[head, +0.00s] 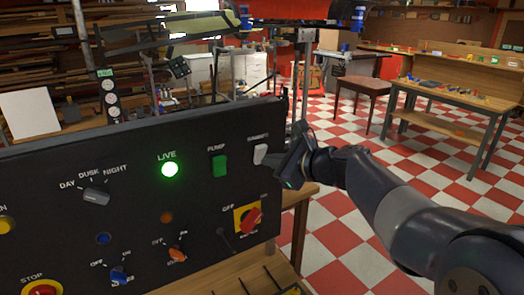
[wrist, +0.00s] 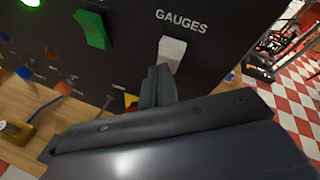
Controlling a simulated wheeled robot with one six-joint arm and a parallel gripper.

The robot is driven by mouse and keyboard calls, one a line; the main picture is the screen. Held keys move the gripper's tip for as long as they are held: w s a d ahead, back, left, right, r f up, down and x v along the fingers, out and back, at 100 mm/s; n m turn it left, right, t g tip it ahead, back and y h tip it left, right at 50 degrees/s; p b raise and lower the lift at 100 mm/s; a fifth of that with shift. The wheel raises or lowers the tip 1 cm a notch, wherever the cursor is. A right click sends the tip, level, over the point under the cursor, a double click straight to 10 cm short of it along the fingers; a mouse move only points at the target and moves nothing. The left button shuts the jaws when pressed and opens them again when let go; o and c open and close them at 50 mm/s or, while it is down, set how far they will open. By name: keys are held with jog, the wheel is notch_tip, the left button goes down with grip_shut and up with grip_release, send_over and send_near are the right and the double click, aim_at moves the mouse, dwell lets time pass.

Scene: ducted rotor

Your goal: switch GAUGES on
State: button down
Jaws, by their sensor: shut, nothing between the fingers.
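The GAUGES switch is a white rocker (head: 261,154) at the upper right of the black panel (head: 130,220). In the wrist view the rocker (wrist: 172,49) sits just below its GAUGES label, its lower end partly hidden by my fingers. My gripper (head: 281,161) is shut and empty, just right of the switch in the head view. In the wrist view its fingertips (wrist: 160,72) are at the lower edge of the rocker. I cannot tell whether they touch it, nor which way the rocker is set.
A green PUMP rocker (head: 219,166) is left of GAUGES. The green LIVE lamp (head: 169,169) is lit. A red rotary switch on a yellow plate (head: 247,218) is below. Other knobs and a red STOP button (head: 42,288) lie left. Checkered floor is open at right.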

dwell(0.6)
jog(key=shift+w+a+r, duration=0.2)
jog(key=shift+w+a, duration=0.05)
jog(key=shift+w, duration=0.05)
jog(key=shift+w+a+r+p, duration=0.2)
jog(key=shift+w+p, duration=0.15)
jog(key=shift+p, duration=0.15)
dwell(0.6)
jog(key=shift+s+f, duration=0.1)
jog(key=shift+f, duration=0.05)
jog(key=shift+s+d+f+b, duration=0.25)
jog(key=shift+s+d+b, duration=0.25)
jog(key=shift+s, duration=0.1)
jog(key=s+b, duration=0.1)
jog(key=s+d+f, duration=0.1)
jog(key=s+d+f+b, duration=0.1)
jog(key=shift+s+d+b, duration=0.2)
jog(key=shift+s+b, duration=0.1)
jog(key=shift+s, duration=0.05)
